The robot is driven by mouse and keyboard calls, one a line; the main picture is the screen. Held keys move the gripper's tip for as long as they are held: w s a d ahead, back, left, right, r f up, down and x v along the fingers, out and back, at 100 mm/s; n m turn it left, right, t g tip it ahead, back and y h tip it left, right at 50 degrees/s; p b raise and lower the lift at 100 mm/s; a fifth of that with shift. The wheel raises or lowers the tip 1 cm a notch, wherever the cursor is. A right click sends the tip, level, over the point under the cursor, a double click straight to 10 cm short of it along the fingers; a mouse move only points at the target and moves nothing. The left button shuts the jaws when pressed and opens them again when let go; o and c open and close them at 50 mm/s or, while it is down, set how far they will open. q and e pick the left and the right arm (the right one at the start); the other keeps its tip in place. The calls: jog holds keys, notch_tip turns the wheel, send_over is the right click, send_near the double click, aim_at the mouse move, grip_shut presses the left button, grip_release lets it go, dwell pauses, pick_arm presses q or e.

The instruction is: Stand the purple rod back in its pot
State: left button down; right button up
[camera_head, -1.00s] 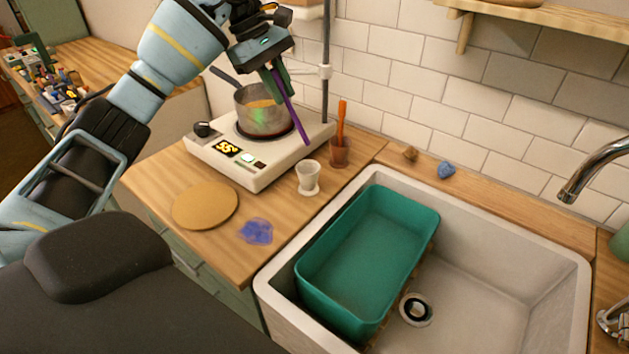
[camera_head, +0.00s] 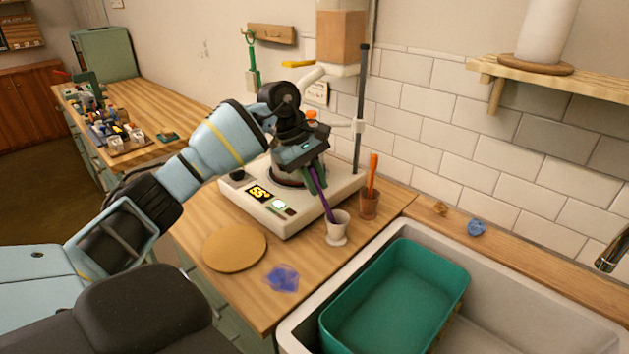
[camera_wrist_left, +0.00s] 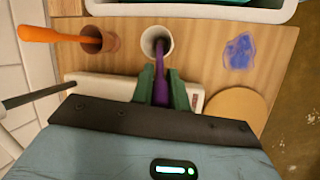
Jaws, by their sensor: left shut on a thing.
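My left gripper (camera_head: 316,180) is shut on the purple rod (camera_head: 325,202), which slants down and right from the jaws. The rod's lower end is at the mouth of a small white footed pot (camera_head: 337,236) on the wooden counter. In the left wrist view the purple rod (camera_wrist_left: 160,75) runs from between the green fingers of the left gripper (camera_wrist_left: 162,92) to the opening of the white pot (camera_wrist_left: 151,51). I cannot tell how far the tip is inside the rim. My right gripper is not in view.
An orange rod (camera_head: 373,172) leans in a brown pot (camera_head: 369,206) close by. A round board (camera_head: 234,249), a blue patch (camera_head: 283,278) and a sink with a green basin (camera_head: 395,295) are nearer.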

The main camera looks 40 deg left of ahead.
pick_arm(q)
jog(key=shift+f, duration=0.15)
jog(key=shift+f, duration=0.3)
jog(key=c, duration=1.4)
grip_release()
jog(key=shift+o, duration=0.2)
jog(key=v, duration=1.2)
jog(key=shift+r+b, duration=0.35)
jog(key=shift+s+f, duration=0.1)
